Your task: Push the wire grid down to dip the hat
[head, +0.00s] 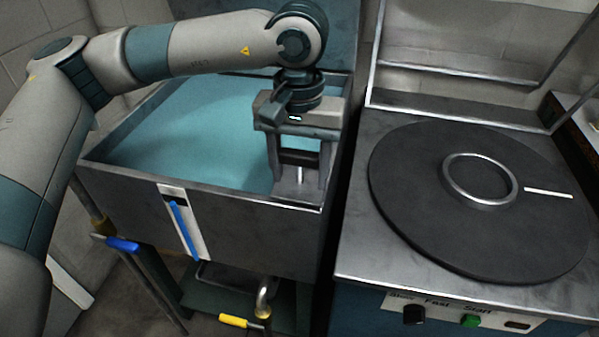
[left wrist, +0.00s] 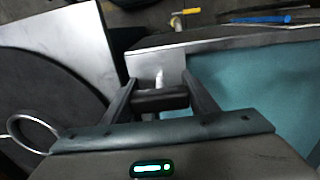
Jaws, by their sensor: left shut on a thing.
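My left gripper (head: 299,180) points down over the right front corner of the tank (head: 262,192). It is shut on a dark crossbar handle (head: 299,157), which sits on a thin pale metal rod rising from the tank's corner plate. The left wrist view also shows this handle (left wrist: 160,98) between the two fingers. The tank holds flat teal liquid (head: 205,125). No wire grid and no hat can be made out in either view. My right gripper is not in view.
To the right stands a press with a round black plate (head: 430,215), a metal ring (head: 480,180) on it and a raised metal frame behind. Its front has a black knob (head: 414,314) and a green button (head: 471,321). Blue and yellow valve handles show below the tank.

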